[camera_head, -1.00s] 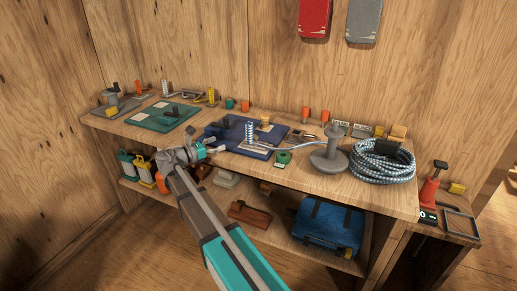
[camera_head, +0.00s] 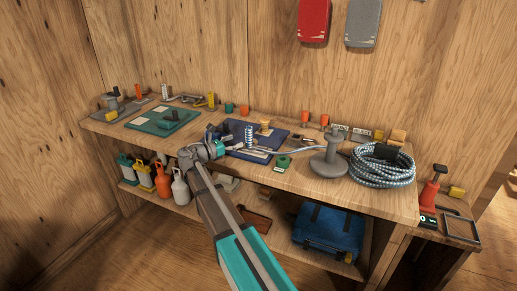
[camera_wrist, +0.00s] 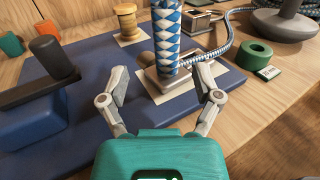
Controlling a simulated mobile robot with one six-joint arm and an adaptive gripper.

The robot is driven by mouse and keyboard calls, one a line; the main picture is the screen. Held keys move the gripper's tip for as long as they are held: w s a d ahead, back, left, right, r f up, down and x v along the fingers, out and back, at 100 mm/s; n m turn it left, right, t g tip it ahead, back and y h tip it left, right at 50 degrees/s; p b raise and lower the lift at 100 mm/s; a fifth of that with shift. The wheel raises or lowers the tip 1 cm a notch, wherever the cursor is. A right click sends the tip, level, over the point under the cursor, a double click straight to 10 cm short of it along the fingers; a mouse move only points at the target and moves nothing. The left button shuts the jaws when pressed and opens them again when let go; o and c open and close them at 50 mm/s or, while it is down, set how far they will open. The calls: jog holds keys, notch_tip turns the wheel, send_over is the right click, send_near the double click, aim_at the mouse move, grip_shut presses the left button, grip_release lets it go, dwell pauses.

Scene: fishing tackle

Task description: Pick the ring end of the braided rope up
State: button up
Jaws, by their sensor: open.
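A blue-and-white braided rope end (camera_head: 249,131) stands upright on the dark blue mat (camera_head: 236,150); it also shows in the wrist view (camera_wrist: 167,32), over a small metal base plate (camera_wrist: 160,88). I cannot make out a ring on it; its top is cut off in the wrist view. A thinner braided line (camera_wrist: 226,36) runs from beside it to the right. The rest of the rope is coiled (camera_head: 383,176) at the bench's right. My gripper (camera_wrist: 163,76) is open and empty, its fingers apart on either side of the upright piece, with a gap in front of it.
A grey spool stand (camera_head: 330,160) and a green ring-shaped piece (camera_wrist: 257,54) lie to the right. A dark-handled blue block (camera_wrist: 38,100) stands left on the mat, with a wooden knob (camera_wrist: 127,22) behind. A green mat (camera_head: 163,122) lies further left.

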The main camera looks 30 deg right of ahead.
aim_at(249, 137)
jog(key=shift+d, duration=0.55)
jog(key=shift+d, duration=0.1)
jog(key=shift+w+d, duration=0.1)
jog(key=shift+d, duration=2.45)
grip_shut()
